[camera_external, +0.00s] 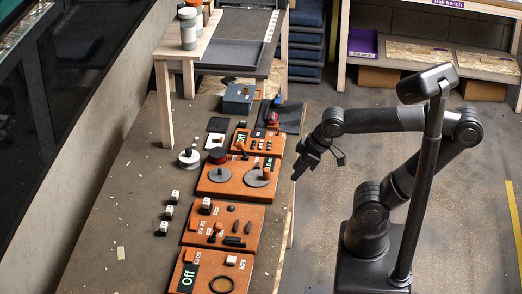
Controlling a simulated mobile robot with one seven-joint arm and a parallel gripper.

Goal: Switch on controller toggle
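Several orange boards lie in a row on the long bench. The nearest orange board (211,281) has a dark display reading "Off" (188,279), a small white block (231,260) and a dark ring (220,285). The farthest orange board (262,152) has a dark display with green marks and several small dark parts. I cannot tell which small part is the controller toggle. My gripper (303,170) hangs to the right of the boards, apart from them, near the bench's right edge. Its fingers are small and dark, and I see nothing held in it.
Two boards between carry grey discs (257,177), knobs and dark pegs. Loose white blocks (167,212) and a grey disc with a knob (189,158) lie left of them. A raised wooden shelf (210,38) stands at the bench's far end. The floor around my base is clear.

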